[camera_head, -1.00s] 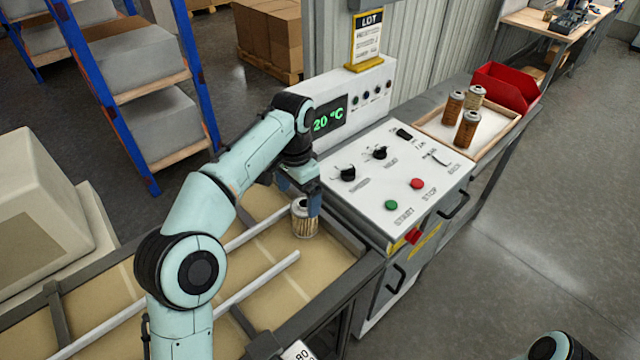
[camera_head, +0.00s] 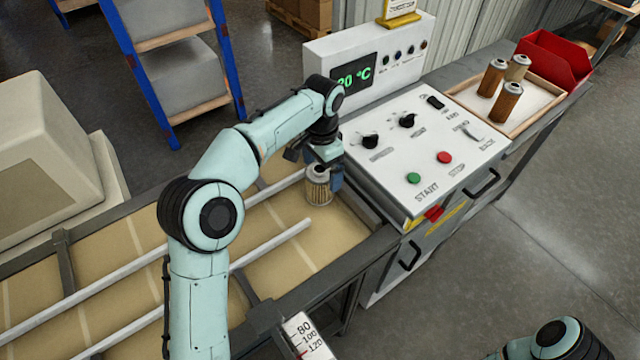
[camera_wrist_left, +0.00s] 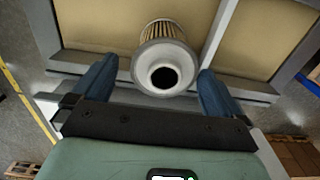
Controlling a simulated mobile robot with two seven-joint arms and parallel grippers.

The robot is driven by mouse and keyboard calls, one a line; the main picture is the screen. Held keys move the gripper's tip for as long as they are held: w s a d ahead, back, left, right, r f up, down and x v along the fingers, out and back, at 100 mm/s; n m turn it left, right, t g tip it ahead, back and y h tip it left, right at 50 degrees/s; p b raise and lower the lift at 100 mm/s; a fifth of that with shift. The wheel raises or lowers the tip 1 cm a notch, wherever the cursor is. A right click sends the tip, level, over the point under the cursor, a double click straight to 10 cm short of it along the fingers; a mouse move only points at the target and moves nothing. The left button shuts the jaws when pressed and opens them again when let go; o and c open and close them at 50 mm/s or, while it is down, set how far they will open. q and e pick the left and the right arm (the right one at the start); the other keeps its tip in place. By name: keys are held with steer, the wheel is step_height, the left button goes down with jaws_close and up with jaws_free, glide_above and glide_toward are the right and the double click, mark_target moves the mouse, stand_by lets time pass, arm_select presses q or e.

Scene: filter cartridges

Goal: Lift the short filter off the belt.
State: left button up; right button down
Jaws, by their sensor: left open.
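The short filter (camera_head: 318,188) stands upright on the tan belt (camera_head: 268,258), near its right end. It has a pleated body and a pale metal end cap with a dark round hole. My left gripper (camera_head: 322,178) is at the filter, its blue fingers around the top part. In the left wrist view the filter (camera_wrist_left: 164,62) lies between the two open fingers of my left gripper (camera_wrist_left: 158,85), with a gap on each side. My right gripper is out of view; only part of my right arm shows at the bottom right.
Two white guide rails (camera_head: 270,256) run along the belt. The control panel (camera_head: 430,150) with knobs and buttons stands right beside the belt's end. Beyond it, a wooden tray (camera_head: 536,106) holds several brown filters (camera_head: 506,102), with a red bin (camera_head: 556,62) behind.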

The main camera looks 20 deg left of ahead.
arm_select(q)
steer(key=f, duration=0.4)
steer(key=shift+a+b, duration=0.3)
steer(key=c, duration=1)
